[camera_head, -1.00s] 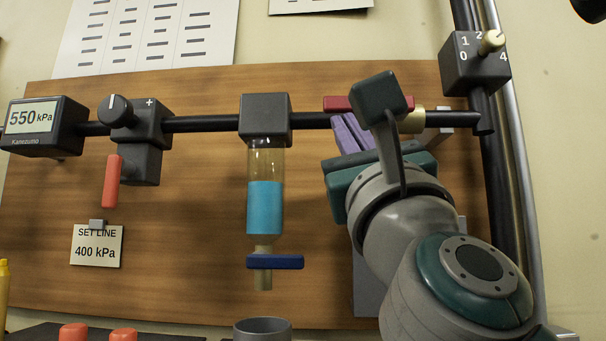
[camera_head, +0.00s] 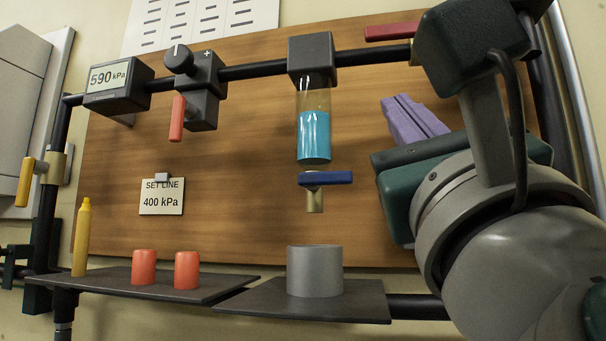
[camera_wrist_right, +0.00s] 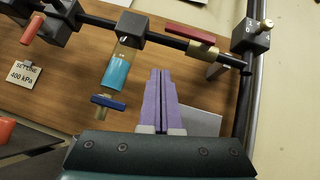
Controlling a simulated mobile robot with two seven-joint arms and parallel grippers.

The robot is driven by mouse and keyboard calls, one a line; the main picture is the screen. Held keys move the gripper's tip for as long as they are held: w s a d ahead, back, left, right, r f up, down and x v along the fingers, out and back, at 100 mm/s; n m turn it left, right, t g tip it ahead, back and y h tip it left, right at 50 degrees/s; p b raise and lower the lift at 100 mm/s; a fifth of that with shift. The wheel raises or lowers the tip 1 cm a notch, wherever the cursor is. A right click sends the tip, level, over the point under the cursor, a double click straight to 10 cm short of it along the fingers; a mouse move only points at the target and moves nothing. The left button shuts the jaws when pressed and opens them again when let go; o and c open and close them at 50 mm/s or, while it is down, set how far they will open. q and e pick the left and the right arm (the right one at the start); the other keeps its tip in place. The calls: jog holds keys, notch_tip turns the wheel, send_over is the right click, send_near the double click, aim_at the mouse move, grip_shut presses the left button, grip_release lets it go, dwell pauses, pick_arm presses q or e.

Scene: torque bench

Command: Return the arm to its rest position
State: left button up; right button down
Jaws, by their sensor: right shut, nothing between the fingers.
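My right arm comes in from the right in the head view. Its right gripper (camera_head: 414,120) has purple fingers, which point up and left in front of the wooden board (camera_head: 250,215). In the right wrist view the two purple fingers (camera_wrist_right: 159,98) lie together, shut and empty. They are apart from the blue-filled sight glass (camera_head: 314,135) and its blue-handled drain valve (camera_head: 326,178), which are to their left. The wrist and forearm hide the board's right side. My left gripper is not in view.
A pressure display (camera_head: 112,78) reads 590 kPa, beside a regulator (camera_head: 190,75) with a red lever (camera_head: 177,119). The set line card (camera_head: 162,198) says 400 kPa. A grey cup (camera_head: 315,271), red caps (camera_head: 144,267) and a yellow bottle (camera_head: 81,238) stand on low shelves. A red-handled valve (camera_wrist_right: 188,31) is on the pipe.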

jog(key=shift+s+f, duration=0.3)
jog(key=shift+a, duration=0.1)
jog(key=s+a+f+n+g+y, duration=0.25)
jog(key=f+n+g+y, duration=0.4)
jog(key=f+n, duration=0.65)
jog(key=s+a+f+n+g+y, duration=0.2)
jog(key=a+f+n+g+y, duration=0.4)
jog(key=f+n, duration=0.7)
jog(key=s+d+f+n+g+h, duration=0.9)
jog(key=s+d+f+g+h, duration=0.1)
jog(key=s+d+f, duration=0.55)
notch_tip(320, 180, up, 35)
jog(key=d+p, duration=0.1)
jog(key=p, duration=3.3)
jog(key=shift+d+f+g+p, duration=0.2)
jog(key=shift+g+p, duration=0.15)
jog(key=shift+p, duration=0.05)
